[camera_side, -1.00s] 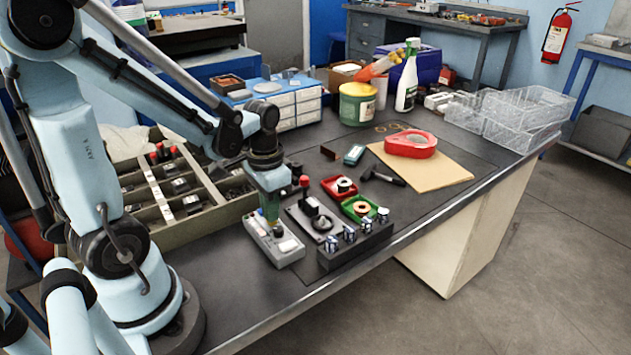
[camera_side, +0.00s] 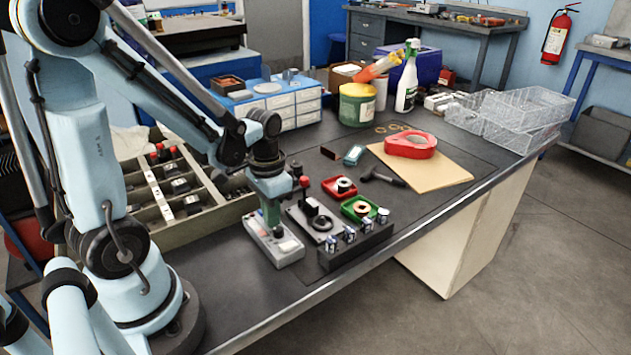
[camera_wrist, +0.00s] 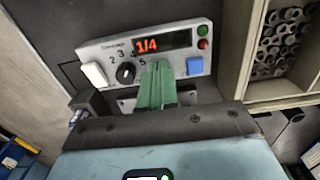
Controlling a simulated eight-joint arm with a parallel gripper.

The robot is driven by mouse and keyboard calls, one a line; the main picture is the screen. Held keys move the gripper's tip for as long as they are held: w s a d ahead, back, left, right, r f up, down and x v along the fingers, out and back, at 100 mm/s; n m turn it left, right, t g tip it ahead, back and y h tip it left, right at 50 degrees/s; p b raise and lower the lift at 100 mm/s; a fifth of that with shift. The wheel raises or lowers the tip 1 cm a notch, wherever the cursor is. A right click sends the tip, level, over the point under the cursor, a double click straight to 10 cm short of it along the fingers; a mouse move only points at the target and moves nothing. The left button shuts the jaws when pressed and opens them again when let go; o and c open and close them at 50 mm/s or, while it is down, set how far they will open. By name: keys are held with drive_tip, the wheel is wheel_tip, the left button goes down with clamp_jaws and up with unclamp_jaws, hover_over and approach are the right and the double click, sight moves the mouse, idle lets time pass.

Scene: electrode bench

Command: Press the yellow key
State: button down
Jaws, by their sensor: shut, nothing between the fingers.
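A light grey control box (camera_side: 285,256) sits on the bench, and its panel (camera_wrist: 102,53) fills the upper wrist view. It bears a white key (camera_wrist: 95,74) at left, a dark knob (camera_wrist: 125,73) with numerals, a blue key (camera_wrist: 194,66) at right and a display (camera_wrist: 165,42) reading 1/4. No yellow key is visible; my fingers cover part of the panel between knob and blue key. My gripper (camera_wrist: 158,66) has green fingers, shut and empty, over the panel. In the side view my gripper (camera_side: 272,226) points down at the box; contact cannot be told.
Right of the box stand a black base with a red-topped lever (camera_side: 305,182) and a dark block with several silver-topped pieces (camera_side: 350,238). Red (camera_side: 335,195) and green (camera_side: 357,200) trays lie behind. A compartment crate (camera_side: 195,221) stands left.

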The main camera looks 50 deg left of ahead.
drive_tip(key=shift+f, duration=0.15)
wheel_tip(320, 180, up, 14)
idle(0.8)
idle(2.5)
drive_tip(key=shift+s+a+f+n+t+h, duration=0.15)
drive_tip(key=shift+f+n+t+h, duration=0.25)
drive_tip(key=shift+n+t, duration=0.8)
drive_tip(key=shift+s+a+f+n+t+h, duration=0.15)
drive_tip(key=shift+f+n+t+h, duration=0.35)
drive_tip(key=shift+t, duration=1.3)
drive_tip(key=shift+s+f+n+t+h, duration=0.2)
drive_tip(key=shift+n+t+h, duration=0.3)
drive_tip(key=shift+n+t, duration=0.75)
drive_tip(key=shift+f+m+t, duration=0.15)
drive_tip(key=shift+m+t, duration=0.1)
drive_tip(key=shift+f, duration=4.2)
